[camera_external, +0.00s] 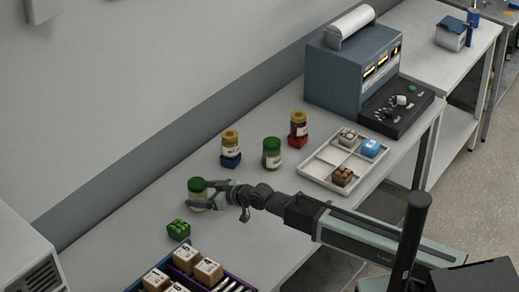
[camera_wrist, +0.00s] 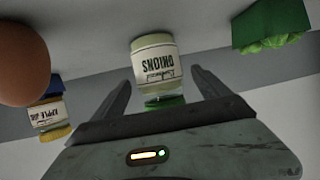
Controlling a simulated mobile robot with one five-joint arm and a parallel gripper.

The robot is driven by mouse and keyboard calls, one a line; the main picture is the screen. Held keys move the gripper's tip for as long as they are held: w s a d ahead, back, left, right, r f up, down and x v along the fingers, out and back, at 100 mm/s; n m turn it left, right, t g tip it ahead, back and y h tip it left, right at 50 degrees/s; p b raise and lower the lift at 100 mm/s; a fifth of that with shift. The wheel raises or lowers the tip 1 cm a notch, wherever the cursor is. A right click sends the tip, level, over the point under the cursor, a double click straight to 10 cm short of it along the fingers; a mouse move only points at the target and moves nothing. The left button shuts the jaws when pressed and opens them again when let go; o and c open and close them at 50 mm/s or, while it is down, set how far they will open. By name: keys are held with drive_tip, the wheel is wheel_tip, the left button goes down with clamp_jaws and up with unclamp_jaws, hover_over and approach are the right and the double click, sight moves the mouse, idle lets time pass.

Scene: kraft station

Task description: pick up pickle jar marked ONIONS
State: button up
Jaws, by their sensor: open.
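The pickle jar marked ONIONS (camera_wrist: 153,58) is pale, with a green lid. In the wrist view it appears upside down, label facing the camera, between the two fingers of my gripper (camera_wrist: 160,80). In the external view the jar (camera_external: 196,196) stands upright on the bench, partly hidden by my gripper (camera_external: 211,197). My gripper is open, its fingers around the jar. Contact cannot be told.
A brown rounded thing (camera_wrist: 24,50) is unclear.

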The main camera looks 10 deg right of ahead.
drive_tip(key=shift+x, duration=1.1)
drive_tip(key=shift+s+d, duration=0.1)
drive_tip(key=shift+c, duration=0.6)
clamp_jaws()
drive_tip(key=shift+r, duration=0.15)
wheel_tip(320, 180, up, 10)
drive_tip(key=p, duration=1)
